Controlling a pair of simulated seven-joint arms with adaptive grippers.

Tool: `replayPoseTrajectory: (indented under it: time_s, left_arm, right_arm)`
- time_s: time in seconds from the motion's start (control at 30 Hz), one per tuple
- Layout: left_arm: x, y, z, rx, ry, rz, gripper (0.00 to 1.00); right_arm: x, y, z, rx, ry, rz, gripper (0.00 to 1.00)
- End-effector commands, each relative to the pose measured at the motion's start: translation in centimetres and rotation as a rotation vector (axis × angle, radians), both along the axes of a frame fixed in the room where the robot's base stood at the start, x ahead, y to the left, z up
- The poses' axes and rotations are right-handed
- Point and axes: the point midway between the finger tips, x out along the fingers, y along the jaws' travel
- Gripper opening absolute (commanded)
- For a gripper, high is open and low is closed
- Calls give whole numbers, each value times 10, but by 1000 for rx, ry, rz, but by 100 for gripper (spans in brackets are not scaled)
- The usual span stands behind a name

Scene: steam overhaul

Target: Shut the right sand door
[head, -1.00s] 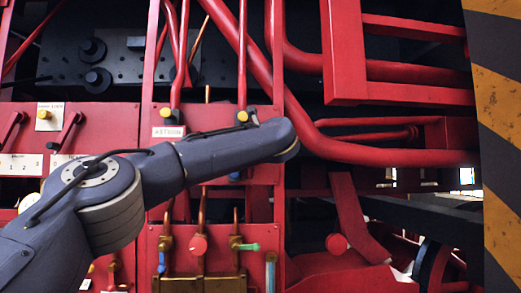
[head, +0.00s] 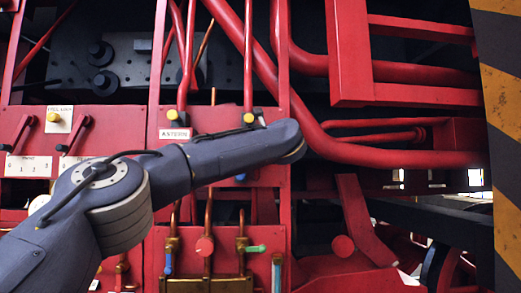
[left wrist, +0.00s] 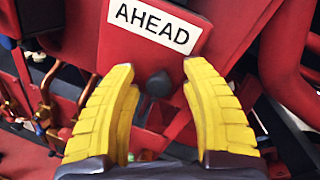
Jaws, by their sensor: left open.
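No part in these frames can be clearly told as the right sand door. My left gripper (left wrist: 160,68) is open in the left wrist view, its two yellow fingers apart. A dark knob (left wrist: 158,84) on a red panel shows between the fingertips, below a white AHEAD plate (left wrist: 155,27). I cannot tell whether the fingers touch the panel. In the head view my left arm crosses in front of the red machine, and its gripper is hidden. My right gripper is not in view.
A red control panel (head: 262,135) bears an ASTERN plate (head: 176,135) and yellow knobs. Thick red pipes (head: 400,158) and a red frame (head: 349,60) stand at right. A black and yellow striped post (head: 503,130) bounds the far right. Copper pipes and small valves (head: 205,246) sit below my arm.

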Motion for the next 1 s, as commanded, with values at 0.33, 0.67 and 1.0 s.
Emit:
replayPoseTrajectory:
  time_s: [0.33, 0.67, 1.0]
  left_arm:
    - [-30, -6, 1, 2, -1, -1, 47]
    - [-82, -16, 2, 2, -3, -2, 47]
    - [-114, -22, 0, 0, -1, 0, 47]
  right_arm:
    - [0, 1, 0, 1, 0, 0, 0]
    - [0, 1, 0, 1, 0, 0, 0]
    - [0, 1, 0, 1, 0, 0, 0]
